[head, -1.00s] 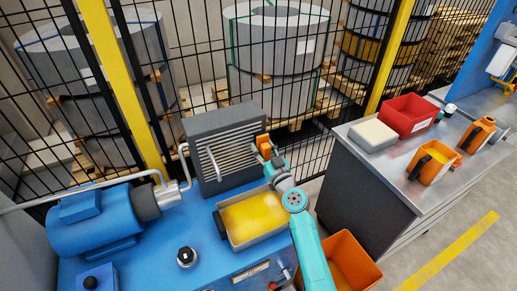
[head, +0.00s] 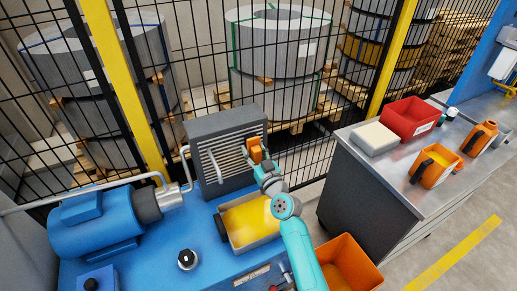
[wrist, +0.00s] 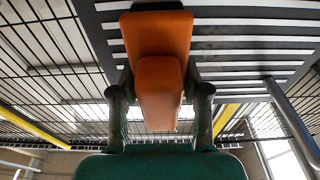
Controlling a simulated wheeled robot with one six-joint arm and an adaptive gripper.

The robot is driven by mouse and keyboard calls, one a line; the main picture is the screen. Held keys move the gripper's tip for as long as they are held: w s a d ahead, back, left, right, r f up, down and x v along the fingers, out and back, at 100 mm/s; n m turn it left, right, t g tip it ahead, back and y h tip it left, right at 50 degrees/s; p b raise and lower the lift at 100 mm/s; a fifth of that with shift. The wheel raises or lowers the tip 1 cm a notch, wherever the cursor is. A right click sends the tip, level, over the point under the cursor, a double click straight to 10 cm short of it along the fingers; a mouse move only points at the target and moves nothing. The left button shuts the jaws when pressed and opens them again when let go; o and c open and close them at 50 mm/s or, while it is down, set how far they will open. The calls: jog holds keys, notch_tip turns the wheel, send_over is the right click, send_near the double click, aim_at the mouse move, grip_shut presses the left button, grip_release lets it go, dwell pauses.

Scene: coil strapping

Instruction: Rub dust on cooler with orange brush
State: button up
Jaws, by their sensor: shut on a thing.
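The cooler (head: 226,137) is a dark grey box with light horizontal fins on its front, standing on the blue machine top. My gripper (wrist: 160,100) is shut on the orange brush (wrist: 158,90), which also shows small in the head view (head: 256,150). The brush is at the right part of the cooler's finned face. In the wrist view its far end overlaps the fins (wrist: 240,50); I cannot tell whether it touches them. Dust on the fins is too small to make out.
A tray of yellow liquid (head: 249,222) lies below the cooler, and a blue motor (head: 95,225) is at left. An orange bin (head: 347,262) stands on the floor. A bench (head: 400,185) at right bears a red bin (head: 410,118) and orange containers. A mesh fence is behind.

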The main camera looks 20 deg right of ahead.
aim_at(238, 147)
jog(key=shift+w+a, duration=0.1)
jog(key=shift+a, duration=3.95)
jog(key=s, duration=0.6)
jog(key=shift+s, duration=0.2)
jog(key=s, duration=0.2)
jog(key=shift+s, duration=0.4)
jog(key=shift+s, duration=0.1)
